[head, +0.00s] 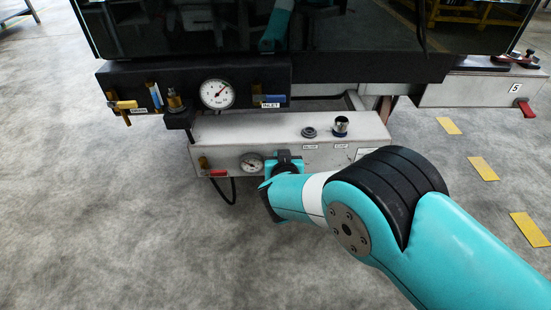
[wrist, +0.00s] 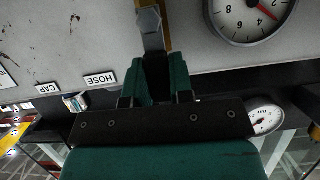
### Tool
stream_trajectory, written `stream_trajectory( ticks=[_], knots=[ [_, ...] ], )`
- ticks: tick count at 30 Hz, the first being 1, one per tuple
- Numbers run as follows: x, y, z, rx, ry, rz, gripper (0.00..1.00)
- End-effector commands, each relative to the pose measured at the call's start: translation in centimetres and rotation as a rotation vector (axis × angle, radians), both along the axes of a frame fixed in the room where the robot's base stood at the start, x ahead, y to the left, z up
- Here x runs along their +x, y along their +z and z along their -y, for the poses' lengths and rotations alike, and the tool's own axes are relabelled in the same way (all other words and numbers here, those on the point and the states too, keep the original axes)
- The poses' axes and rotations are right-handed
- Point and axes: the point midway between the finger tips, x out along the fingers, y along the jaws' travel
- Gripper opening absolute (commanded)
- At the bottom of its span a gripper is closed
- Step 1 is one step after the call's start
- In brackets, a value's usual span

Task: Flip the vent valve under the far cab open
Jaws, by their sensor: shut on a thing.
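My gripper (head: 284,162) is at the front face of the light grey box (head: 350,132) under the cab, just right of its small gauge (head: 251,162). In the wrist view its green fingers (wrist: 156,70) are shut on a grey valve lever (wrist: 151,35). The lever lies along a brass-yellow valve body (wrist: 138,20) at the top edge. The fingertips hide part of the lever. No vent label is readable, and the arm covers this valve in the head view. The small gauge (wrist: 250,14) also shows beside the lever in the wrist view.
A red-handled valve (head: 217,173) is left of the small gauge. Above, a black box (head: 150,75) carries a larger gauge (head: 217,93) and blue and yellow levers. Two round fittings (head: 340,126) stand on the grey box. Floor at left is clear.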

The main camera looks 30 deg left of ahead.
Motion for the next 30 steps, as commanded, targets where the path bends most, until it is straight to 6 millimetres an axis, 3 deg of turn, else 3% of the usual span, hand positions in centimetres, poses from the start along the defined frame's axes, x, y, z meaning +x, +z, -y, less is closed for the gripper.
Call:
stream_trajectory(
  ticks=[18,19,21,30],
  knots=[
    [0.7,-0.14,0.83,-0.035,-0.016,0.022,0.0],
    [0.69,-0.13,0.84,-0.035,-0.016,0.022,0.28],
    [0.66,-0.14,0.82,-0.035,-0.016,0.022,0.44],
    [0.46,0.02,0.72,-0.032,-0.013,0.02,0.47]
  ],
)
